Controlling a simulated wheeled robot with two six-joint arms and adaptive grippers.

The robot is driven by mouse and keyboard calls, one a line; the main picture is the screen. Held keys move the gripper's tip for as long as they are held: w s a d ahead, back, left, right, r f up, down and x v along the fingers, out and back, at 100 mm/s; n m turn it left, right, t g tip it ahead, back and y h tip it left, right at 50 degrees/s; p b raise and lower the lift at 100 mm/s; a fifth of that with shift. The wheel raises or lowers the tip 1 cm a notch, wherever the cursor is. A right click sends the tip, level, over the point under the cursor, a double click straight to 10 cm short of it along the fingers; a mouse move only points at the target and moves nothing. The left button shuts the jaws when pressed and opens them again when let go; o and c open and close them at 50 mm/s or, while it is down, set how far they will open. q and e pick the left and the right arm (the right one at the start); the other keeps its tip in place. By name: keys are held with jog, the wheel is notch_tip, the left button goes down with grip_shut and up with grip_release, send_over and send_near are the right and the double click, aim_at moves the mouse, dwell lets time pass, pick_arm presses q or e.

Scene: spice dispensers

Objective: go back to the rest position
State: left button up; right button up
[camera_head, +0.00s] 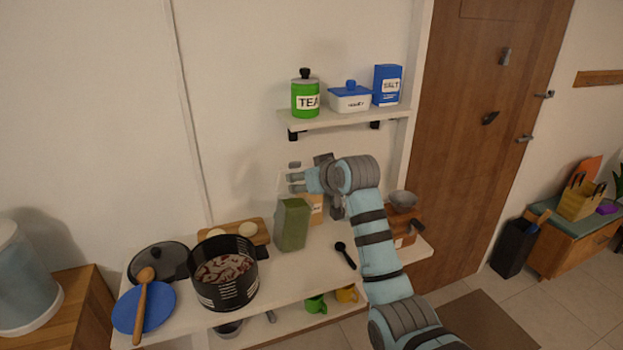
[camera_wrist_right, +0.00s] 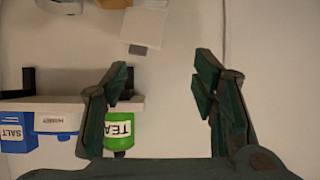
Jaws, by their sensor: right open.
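My right gripper (camera_head: 296,177) is raised in front of the wall, below the wall shelf and above the green box on the counter. Its fingers point left in the head view. In the right wrist view the two fingers (camera_wrist_right: 161,78) stand wide apart, with only bare wall showing between their tips. It holds nothing. My right arm reaches up from the bottom right, passing in front of the right part of the counter. My left gripper is not in view.
The wall shelf (camera_head: 340,119) bears a green tea jar (camera_head: 305,97), a white-and-blue box (camera_head: 349,99) and a salt box (camera_head: 387,86). The counter holds a green box (camera_head: 292,224), a pot (camera_head: 223,285), a blue plate (camera_head: 160,312) and a black spoon (camera_head: 345,256).

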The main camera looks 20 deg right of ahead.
jog(key=shift+v, duration=1)
jog(key=s+d+f+m+g, duration=0.1)
jog(key=s+f+g, duration=0.1)
jog(key=f, duration=1.1)
jog(key=s+d+f+g, duration=0.1)
jog(key=s+f, duration=0.1)
jog(key=f, duration=1)
jog(key=s+d+f+g+h, duration=0.1)
jog(key=s+f, duration=0.4)
jog(key=f, duration=0.4)
jog(key=s+d+f+g, duration=0.1)
jog(key=s+f, duration=0.4)
jog(key=f, duration=0.3)
jog(key=s+d+f+g+h, duration=0.1)
jog(key=s+f+g, duration=0.1)
jog(key=s+f, duration=0.8)
jog(key=s+f+g, duration=0.1)
jog(key=s+f, duration=0.6)
jog(key=s, duration=0.6)
jog(key=s+f+g, duration=0.1)
jog(key=s+f, duration=0.1)
jog(key=s, duration=0.9)
jog(key=s+d+f+g, duration=0.1)
jog(key=s+f, duration=0.2)
jog(key=s, duration=0.9)
jog(key=shift+s+d+f+g+b, duration=0.2)
jog(key=shift+d+g+b, duration=0.1)
jog(key=shift+g, duration=0.1)
